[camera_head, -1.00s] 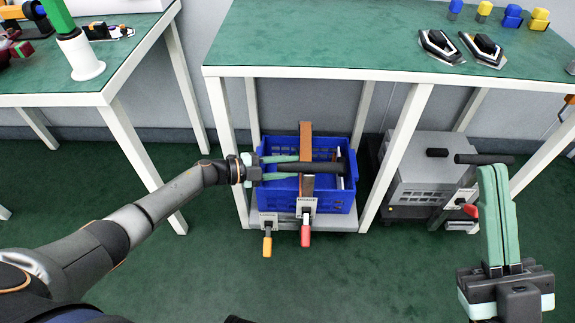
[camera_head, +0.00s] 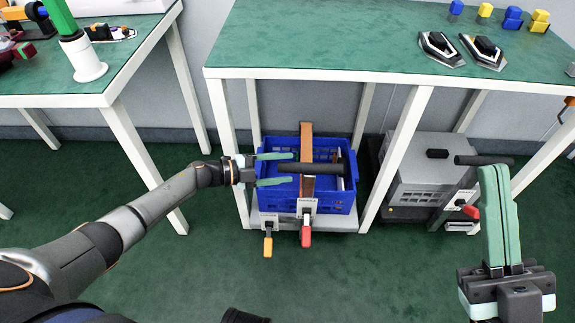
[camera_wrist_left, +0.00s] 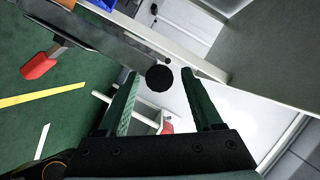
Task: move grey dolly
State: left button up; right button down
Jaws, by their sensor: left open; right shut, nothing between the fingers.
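A light grey dolly (camera_head: 337,220) stands under the middle table with a blue crate (camera_head: 330,202) on it. It has a brown post (camera_head: 306,140) and a black handle bar (camera_head: 320,168). My left gripper (camera_head: 291,169) is open at the bar's left end, its fingers above and below it. In the left wrist view, the bar's round black end (camera_wrist_left: 159,78) shows between the spread fingers (camera_wrist_left: 160,80), with gaps on both sides. My right gripper (camera_head: 492,168) is shut and empty at the right, in front of a second, dark-based dolly (camera_head: 400,212) with a grey crate (camera_head: 428,172).
A red-tipped lever (camera_head: 306,232) and a yellow-tipped lever (camera_head: 267,243) stick out at the front of the light grey dolly. White table legs (camera_head: 395,155) flank it. Two irons (camera_head: 440,46) lie on the tabletop.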

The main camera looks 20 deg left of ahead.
pick_arm(q)
jog(key=p+v, duration=0.2)
jog(key=v, duration=0.8)
jog(key=shift+s+a+r, duration=0.2)
jog(key=shift+a, duration=0.1)
pick_arm(e)
jog(key=r, duration=0.3)
jog(key=shift+d+r, duration=0.1)
jog(key=shift+d, duration=0.15)
